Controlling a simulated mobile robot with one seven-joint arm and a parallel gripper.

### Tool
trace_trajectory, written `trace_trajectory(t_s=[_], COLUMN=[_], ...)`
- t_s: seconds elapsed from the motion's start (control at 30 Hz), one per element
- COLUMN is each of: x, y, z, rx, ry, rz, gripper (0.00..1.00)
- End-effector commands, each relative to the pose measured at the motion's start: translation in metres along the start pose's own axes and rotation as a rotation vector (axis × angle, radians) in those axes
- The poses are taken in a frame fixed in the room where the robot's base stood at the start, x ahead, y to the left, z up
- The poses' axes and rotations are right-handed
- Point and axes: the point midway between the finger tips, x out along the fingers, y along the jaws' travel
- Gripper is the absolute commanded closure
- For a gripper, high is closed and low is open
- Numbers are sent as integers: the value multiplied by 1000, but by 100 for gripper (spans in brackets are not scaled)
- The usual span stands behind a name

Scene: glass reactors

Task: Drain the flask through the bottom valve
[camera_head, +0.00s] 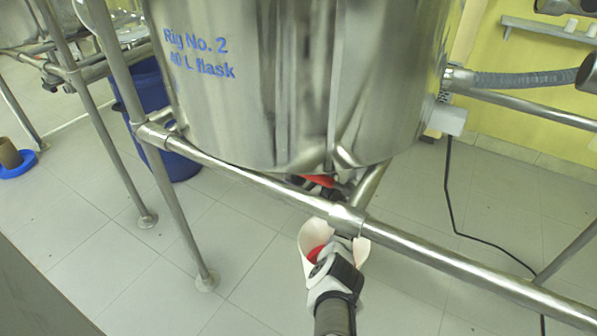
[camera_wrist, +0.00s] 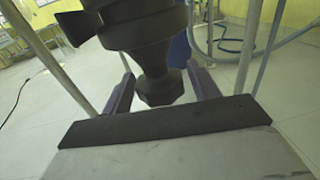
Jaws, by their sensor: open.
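The shiny metal flask vessel (camera_head: 300,80), marked Rig No. 2 and 40 L flask, hangs above a pipe frame. Under its base a red valve handle (camera_head: 318,181) shows partly, with dark parts beside it. In the wrist view a dark valve body with a tapered outlet (camera_wrist: 157,88) points down between my gripper's two fingers. My gripper (camera_wrist: 160,75) is open, with one finger on each side of the outlet; I cannot tell whether they touch it. In the head view my wrist (camera_head: 335,278) is below the front rail, and the fingertips are hidden.
The front rail (camera_head: 430,255) crosses between the camera and the valve. Frame legs (camera_head: 180,215) stand at the left. A pale curved piece with a red part (camera_head: 316,253) shows by my wrist. A blue bin (camera_head: 180,166) stands behind. A black cable (camera_head: 450,190) hangs at the right.

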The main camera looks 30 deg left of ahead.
Motion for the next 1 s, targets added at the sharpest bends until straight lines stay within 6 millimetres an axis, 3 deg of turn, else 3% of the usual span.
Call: trace_trajectory(t_s=[0.5, 0.8, 1.0], x=[0, -1, -1], y=[1, 0, 0], z=[3, -1, -1], rx=[1, 0, 0], ry=[2, 2, 2], rz=[-242, -270, -269], gripper=[40, 40, 64])
